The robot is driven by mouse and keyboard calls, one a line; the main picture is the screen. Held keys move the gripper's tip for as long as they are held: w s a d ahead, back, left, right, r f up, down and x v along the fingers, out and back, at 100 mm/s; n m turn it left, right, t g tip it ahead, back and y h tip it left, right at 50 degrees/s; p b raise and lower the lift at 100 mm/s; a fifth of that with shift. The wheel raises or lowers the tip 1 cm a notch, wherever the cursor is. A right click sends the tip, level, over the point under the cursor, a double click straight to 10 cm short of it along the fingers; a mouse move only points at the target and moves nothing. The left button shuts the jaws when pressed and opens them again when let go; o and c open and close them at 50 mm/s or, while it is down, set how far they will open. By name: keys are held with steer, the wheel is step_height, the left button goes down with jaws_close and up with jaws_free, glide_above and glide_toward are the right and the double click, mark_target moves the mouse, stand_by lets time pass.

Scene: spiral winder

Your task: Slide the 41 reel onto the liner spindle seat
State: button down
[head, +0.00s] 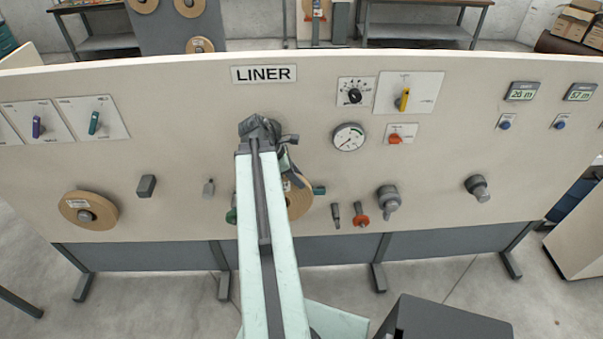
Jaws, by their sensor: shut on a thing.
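A tan cardboard reel (301,202) is behind my arm in the head view, in front of the panel below the LINER sign (264,74). Its right rim shows, with a pale label near its upper part; the number is not legible. My gripper (275,203) is mostly hidden behind my pale green arm. Teal parts show at both sides of the reel, and the gripper is shut on it. The liner spindle seat is not visible; my arm and the reel cover the area under the sign. Whether the reel touches a spindle cannot be told.
Another tan reel (76,203) sits on the panel (330,100) at left. A gauge (348,137) is right of my arm.

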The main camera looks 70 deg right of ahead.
steer(key=a+r+m+p, duration=0.1)
steer(key=a+r+p, duration=0.2)
steer(key=r+p, duration=1)
step_height(320, 180, up, 2)
steer(key=shift+w+a+r+y, duration=0.2)
steer(key=shift+w+y, duration=0.15)
steer(key=shift+y, duration=0.05)
steer(key=shift+d+f, duration=0.1)
steer(key=w+d, duration=0.2)
steer(key=d, duration=0.3)
steer(key=w+d+f+b, duration=0.1)
steer(key=w+d, duration=0.1)
steer(key=d, duration=0.3)
steer(key=w+d, duration=0.2)
steer(key=d, duration=0.3)
steer(key=shift+w+f, duration=0.2)
steer(key=c, duration=0.9)
jaws_free()
